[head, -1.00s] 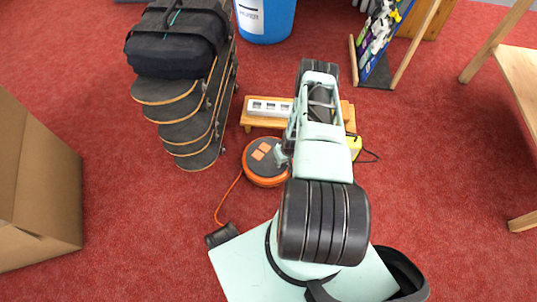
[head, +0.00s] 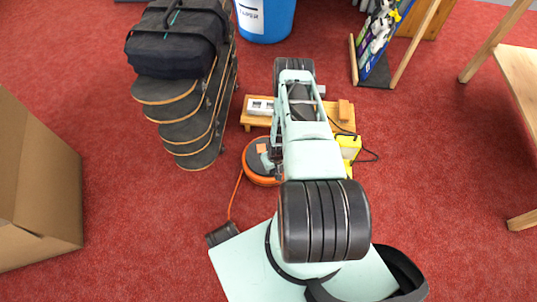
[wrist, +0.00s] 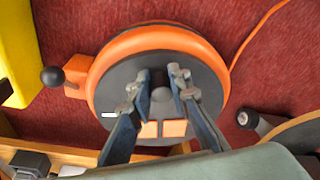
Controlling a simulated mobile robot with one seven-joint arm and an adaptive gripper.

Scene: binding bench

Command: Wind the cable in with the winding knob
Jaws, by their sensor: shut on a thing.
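The cable reel (head: 251,164) lies flat on the red carpet, with an orange rim and a dark disc on top. In the wrist view the reel (wrist: 208,92) fills the middle. My gripper (wrist: 161,78) is shut on a dark knob (wrist: 159,77) that stands up from the disc; the fingers partly cover it. Orange patches and a white mark show on the disc. An orange block with a black ball (wrist: 52,77) sticks out from the rim. The orange cable (head: 233,195) runs from the reel to a dark block (head: 221,234). In the head view my arm hides the gripper.
A low wooden stand (head: 251,122) with a white socket strip (head: 260,106) is just behind the reel. A yellow object (head: 349,147) is at its right. Stacked skateboards (head: 188,133) bear a black bag (head: 175,42). A cardboard box (head: 35,190) stands at left. Carpet at front left is clear.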

